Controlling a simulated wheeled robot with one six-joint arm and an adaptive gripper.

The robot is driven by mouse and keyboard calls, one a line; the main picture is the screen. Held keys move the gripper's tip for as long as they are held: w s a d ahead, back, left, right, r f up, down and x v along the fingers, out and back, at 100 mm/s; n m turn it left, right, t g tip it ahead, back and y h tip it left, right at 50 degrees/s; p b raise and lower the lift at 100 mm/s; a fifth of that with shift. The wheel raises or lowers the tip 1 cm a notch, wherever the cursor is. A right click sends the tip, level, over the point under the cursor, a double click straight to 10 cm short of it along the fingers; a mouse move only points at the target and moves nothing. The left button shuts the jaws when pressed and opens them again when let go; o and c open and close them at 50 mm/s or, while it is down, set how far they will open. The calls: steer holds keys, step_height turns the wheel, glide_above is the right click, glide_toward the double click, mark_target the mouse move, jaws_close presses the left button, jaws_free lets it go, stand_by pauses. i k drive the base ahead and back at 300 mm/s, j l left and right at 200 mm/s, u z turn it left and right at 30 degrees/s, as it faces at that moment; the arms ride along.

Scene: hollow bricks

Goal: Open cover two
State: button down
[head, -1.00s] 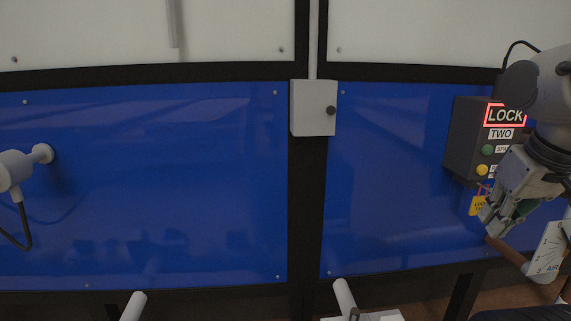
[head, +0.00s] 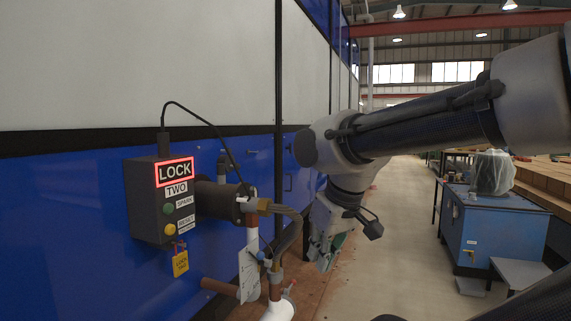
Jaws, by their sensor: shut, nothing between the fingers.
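A dark control box (head: 155,205) on the blue wall at left reads TWO. Its red-framed LOCK sign (head: 174,172) is lit. Below are a green SPARK button (head: 168,209) and a yellow RESET button (head: 170,229). A yellow tag (head: 180,263) hangs under it. A black cylindrical fitting (head: 218,201) with pipes sticks out beside the box. I cannot tell which part is cover two. My gripper (head: 325,262) points down, right of the pipes and apart from the box. It is shut and empty; its tips are small in view.
A white gauge plate (head: 248,273) and a brown pipe (head: 220,288) stick out low by the wall. A blue cabinet (head: 495,235) with a covered object (head: 493,172) stands at right. The grey aisle floor (head: 385,245) between is clear.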

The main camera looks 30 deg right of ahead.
mark_target(230, 167)
steer(key=z, duration=0.4)
steer(key=i+l+u, duration=0.1)
steer(key=i+l, duration=1)
steer(key=l, duration=0.1)
